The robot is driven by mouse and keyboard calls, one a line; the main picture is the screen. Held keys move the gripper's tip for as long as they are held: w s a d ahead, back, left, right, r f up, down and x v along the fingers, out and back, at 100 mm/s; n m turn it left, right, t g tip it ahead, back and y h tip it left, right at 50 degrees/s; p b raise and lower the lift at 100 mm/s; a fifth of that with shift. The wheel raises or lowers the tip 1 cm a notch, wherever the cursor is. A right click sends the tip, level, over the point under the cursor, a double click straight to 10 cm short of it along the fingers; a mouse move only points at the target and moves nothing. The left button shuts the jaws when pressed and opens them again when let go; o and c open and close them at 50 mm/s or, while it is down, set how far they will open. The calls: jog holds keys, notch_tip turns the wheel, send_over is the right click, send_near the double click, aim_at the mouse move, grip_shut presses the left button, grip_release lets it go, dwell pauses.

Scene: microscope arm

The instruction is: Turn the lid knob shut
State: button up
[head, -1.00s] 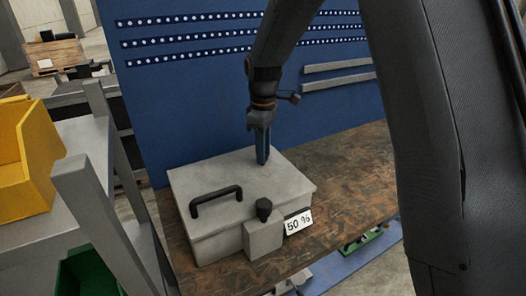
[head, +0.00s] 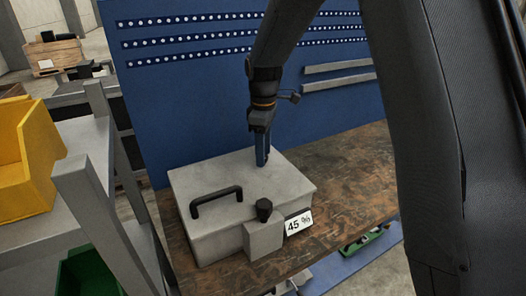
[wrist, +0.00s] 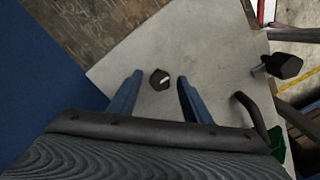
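A grey box with a flat lid (head: 210,180) stands on the bench. In the wrist view, a small dark hexagonal knob (wrist: 156,84) with a white mark sits on the lid (wrist: 215,60). My gripper (wrist: 160,76) is open, with one blue finger on each side of this knob and a visible gap on both sides. I cannot tell how far down the fingers reach. In the head view my gripper (head: 262,163) points down at the lid's back part and the small knob cannot be made out. A larger black knob (head: 264,208) stands on a block at the box's front.
A black handle (head: 216,201) rises from the lid's left part. A label reading 45 % (head: 299,223) is beside the front block. A blue pegboard (head: 190,110) stands behind. The brown bench (head: 345,180) is clear to the right.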

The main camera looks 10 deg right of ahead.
jog(key=shift+r+b, duration=1.25)
jog(key=shift+r, duration=2.65)
jog(key=s+d+f+m, duration=0.2)
jog(key=s, duration=0.1)
jog(key=s+d+f+m+t, duration=0.1)
jog(key=s+d+f+m, duration=0.1)
jog(key=s+d+m, duration=0.1)
jog(key=s+d+f+m, duration=0.2)
jog(key=s+d+m, duration=0.1)
jog(key=s, duration=0.2)
jog(key=shift+d+t, duration=0.2)
jog(key=shift+t, duration=0.1)
jog(key=s+d+f+m, duration=0.1)
jog(key=s+f+m, duration=0.2)
jog(key=s, duration=0.2)
jog(key=s+d+f+m+b, duration=0.1)
jog(key=s+d+f+m, duration=0.1)
jog(key=s+f, duration=0.2)
jog(key=s, duration=0.2)
jog(key=shift+s+d+m, duration=0.3)
jog(key=shift+m, duration=0.1)
